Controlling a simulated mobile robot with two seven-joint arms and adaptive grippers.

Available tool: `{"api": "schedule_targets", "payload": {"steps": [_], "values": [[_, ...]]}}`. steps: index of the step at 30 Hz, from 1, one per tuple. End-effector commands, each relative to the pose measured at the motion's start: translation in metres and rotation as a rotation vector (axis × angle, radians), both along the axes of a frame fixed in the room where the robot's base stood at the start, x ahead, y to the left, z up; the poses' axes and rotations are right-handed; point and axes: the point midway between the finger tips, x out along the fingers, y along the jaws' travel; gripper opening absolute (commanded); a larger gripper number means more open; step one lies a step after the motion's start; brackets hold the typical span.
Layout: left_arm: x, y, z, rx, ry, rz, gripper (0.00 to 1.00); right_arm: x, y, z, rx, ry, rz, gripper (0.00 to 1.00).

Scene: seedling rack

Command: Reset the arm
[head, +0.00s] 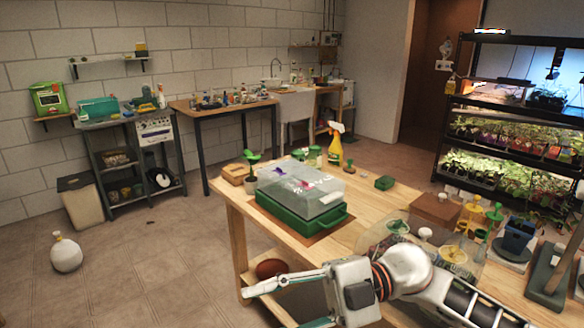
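My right arm comes in from the lower right, across the front of the wooden table. Its gripper (277,308) points left at the table's near edge. Its two fingers are spread apart and nothing shows between them. The lower finger is partly cut off by the bottom of the picture. My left gripper is not in view.
A wooden table (375,222) bears a green tray with a clear lid (300,190), a small potted seedling (252,180), a yellow spray bottle (335,148) and a brown box (435,211). Several small pots and tools crowd its right end. Open floor (150,260) lies left.

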Motion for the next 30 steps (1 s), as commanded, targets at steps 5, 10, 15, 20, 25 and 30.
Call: {"api": "schedule_targets", "payload": {"steps": [5, 10, 15, 20, 25, 30], "values": [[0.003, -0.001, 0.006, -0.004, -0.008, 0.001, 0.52, 0.022, 0.007, 0.012, 0.260, 0.124, -0.208, 0.39], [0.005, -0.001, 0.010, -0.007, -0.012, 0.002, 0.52, 0.059, -0.012, -0.001, 0.418, 0.256, -0.476, 0.39], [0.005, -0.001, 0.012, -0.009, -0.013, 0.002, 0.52, 0.093, -0.050, -0.048, 0.480, 0.411, -0.781, 0.39], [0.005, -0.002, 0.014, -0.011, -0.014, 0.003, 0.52, 0.107, -0.097, -0.125, 0.439, 0.573, -1.077, 0.39], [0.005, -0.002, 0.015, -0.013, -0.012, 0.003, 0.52, 0.085, -0.150, -0.225, 0.301, 0.755, -1.363, 0.39], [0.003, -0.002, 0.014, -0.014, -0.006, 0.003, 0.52, 0.032, -0.196, -0.317, 0.106, 0.919, -1.573, 0.39]]}}
